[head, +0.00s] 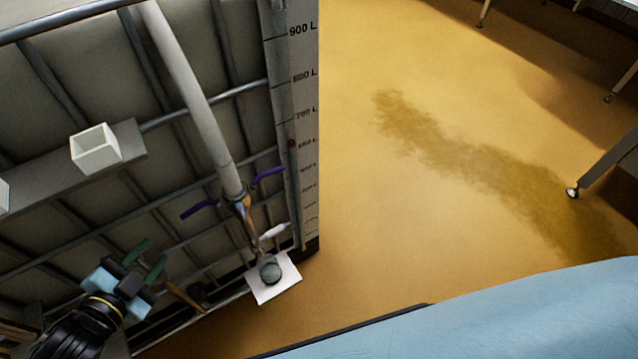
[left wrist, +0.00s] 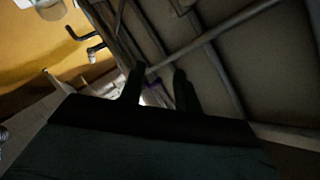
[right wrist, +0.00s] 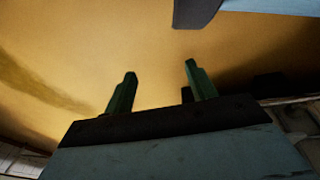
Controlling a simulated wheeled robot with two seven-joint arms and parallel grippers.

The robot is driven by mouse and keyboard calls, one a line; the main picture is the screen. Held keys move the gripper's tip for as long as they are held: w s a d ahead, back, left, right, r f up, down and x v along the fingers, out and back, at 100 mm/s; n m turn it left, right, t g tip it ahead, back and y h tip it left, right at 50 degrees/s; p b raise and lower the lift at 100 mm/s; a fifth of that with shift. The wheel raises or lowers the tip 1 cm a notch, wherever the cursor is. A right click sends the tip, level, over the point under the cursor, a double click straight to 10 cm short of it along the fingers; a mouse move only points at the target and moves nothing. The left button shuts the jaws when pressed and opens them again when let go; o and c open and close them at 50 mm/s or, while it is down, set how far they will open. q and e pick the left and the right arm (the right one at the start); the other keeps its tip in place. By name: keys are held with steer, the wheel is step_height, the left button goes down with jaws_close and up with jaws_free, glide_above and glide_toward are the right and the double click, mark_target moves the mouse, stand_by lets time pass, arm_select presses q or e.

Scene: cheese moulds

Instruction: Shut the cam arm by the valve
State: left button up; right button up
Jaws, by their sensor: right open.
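A grey-white hose (head: 195,100) runs down the tank to a metal coupling (head: 243,210). Two purple cam arms stick out from the coupling: one to the left (head: 199,208), one to the right (head: 268,176). Below are a white handle (head: 272,232) and a round grey fitting (head: 270,268) over a white sheet. My left gripper (head: 145,262) is open and empty, left of and below the coupling, apart from the cam arms. In the left wrist view, something purple (left wrist: 153,96) shows dimly between its fingers. My right gripper (right wrist: 160,90) is open and empty over the floor.
The caged tank (head: 70,60) with its litre scale (head: 305,120) fills the left. A white open box (head: 95,149) sits on a grey ledge. A table leg (head: 605,160) stands at the right.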

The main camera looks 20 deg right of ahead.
mark_target(188, 215)
arm_select(q)
step_height(188, 215, up, 4)
steer(key=d+m+h, duration=0.2)
steer(key=m+h, duration=0.2)
arm_select(e)
step_height(188, 215, down, 3)
steer(key=s+d, duration=0.2)
arm_select(q)
steer(key=shift+g, duration=0.3)
steer(key=b+x, duration=0.1)
steer(key=x, duration=0.2)
steer(key=b+x, duration=0.1)
steer(key=x, duration=0.3)
steer(key=b+x, duration=0.1)
steer(key=x, duration=0.3)
steer(key=shift+d+f, duration=0.25)
steer(key=shift+f, duration=0.1)
steer(key=shift+w+d+f+b, duration=0.1)
steer(key=shift+w+d+b, duration=0.2)
steer(key=shift+w, duration=0.1)
arm_select(e)
steer(key=w+a+r, duration=0.1)
steer(key=w+r, duration=0.4)
steer(key=w, duration=0.1)
steer(key=shift+r+t, duration=0.15)
steer(key=shift+t, duration=0.15)
arm_select(q)
jaws_close()
